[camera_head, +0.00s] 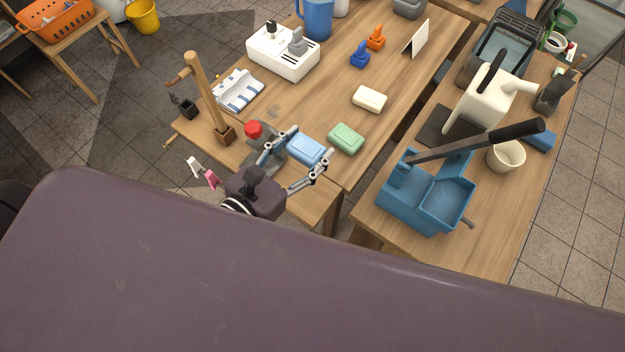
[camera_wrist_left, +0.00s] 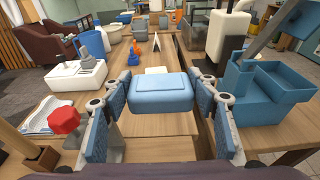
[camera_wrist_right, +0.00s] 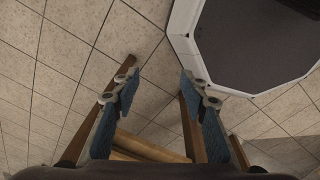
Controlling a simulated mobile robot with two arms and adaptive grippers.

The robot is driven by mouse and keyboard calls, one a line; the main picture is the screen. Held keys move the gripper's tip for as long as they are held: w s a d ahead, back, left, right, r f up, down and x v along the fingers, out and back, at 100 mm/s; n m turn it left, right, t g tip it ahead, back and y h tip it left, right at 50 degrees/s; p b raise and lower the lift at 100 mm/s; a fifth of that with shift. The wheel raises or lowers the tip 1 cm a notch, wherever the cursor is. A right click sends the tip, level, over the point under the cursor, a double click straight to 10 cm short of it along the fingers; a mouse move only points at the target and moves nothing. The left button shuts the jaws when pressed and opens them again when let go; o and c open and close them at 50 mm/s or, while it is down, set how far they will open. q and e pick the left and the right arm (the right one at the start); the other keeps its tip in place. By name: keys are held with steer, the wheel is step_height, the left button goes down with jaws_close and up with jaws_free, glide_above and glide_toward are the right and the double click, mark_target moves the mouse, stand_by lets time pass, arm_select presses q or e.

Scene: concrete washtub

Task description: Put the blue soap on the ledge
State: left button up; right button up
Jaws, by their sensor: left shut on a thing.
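The blue soap (camera_head: 306,148) is a rounded pale-blue block near the front edge of the wooden table (camera_head: 310,95). My left gripper (camera_head: 304,151) has its fingers on either side of it and is shut on it. In the left wrist view the soap (camera_wrist_left: 160,92) sits level between the fingers; whether it touches the wood is unclear. A lower wooden strip (camera_head: 312,203) runs along the table's front; I cannot tell whether it is the ledge. My right gripper (camera_wrist_right: 160,88) is open and empty above the tiled floor.
A green soap (camera_head: 345,138) lies just right of the blue one, and a cream soap (camera_head: 369,99) farther back. A red-topped object (camera_head: 254,129) stands close left. A wooden post (camera_head: 207,95) rises farther left. A blue tub (camera_head: 428,195) stands on the right table.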

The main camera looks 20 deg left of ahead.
arm_select(q)
steer(key=b, duration=0.4)
glide_above(306, 192)
step_height(306, 192, down, 8)
step_height(306, 192, down, 4)
steer(key=shift+r+b, duration=0.15)
steer(key=shift+b, duration=0.85)
steer(key=shift+f+b, duration=0.6)
steer(key=shift+f, duration=0.5)
step_height(306, 192, down, 4)
steer(key=b, duration=0.3)
steer(key=shift+b, duration=0.4)
arm_select(e)
step_height(306, 192, down, 12)
steer(key=s, duration=0.2)
steer(key=shift+s+a+r, duration=0.25)
steer(key=shift+s+a, duration=0.05)
steer(key=shift+a, duration=0.1)
